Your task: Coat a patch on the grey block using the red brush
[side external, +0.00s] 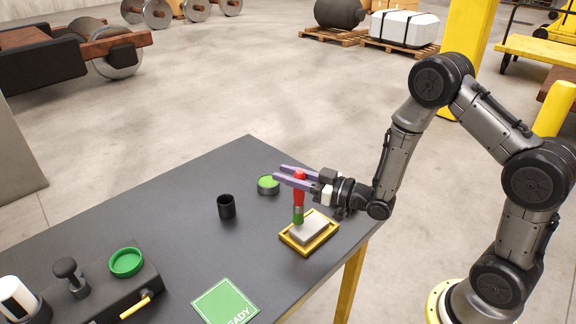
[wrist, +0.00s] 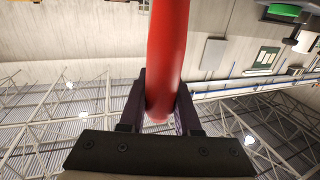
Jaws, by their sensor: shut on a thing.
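The red brush (side external: 299,190) is upright in my gripper (side external: 290,177), which is shut on its red handle. Its green lower end (side external: 298,215) is at the top of the grey block (side external: 310,228); I cannot tell whether it touches. The block lies in a yellow-rimmed tray (side external: 326,240) near the table's right edge. No coated patch can be made out on the block. In the wrist view the red handle (wrist: 168,50) stands between the two dark fingers.
A tin with green content (side external: 268,184) and a black cup (side external: 226,207) stand left of the tray on the dark table (side external: 170,215). A green card (side external: 225,303) lies at the front. A dark box with a green ring (side external: 126,262) is at the left.

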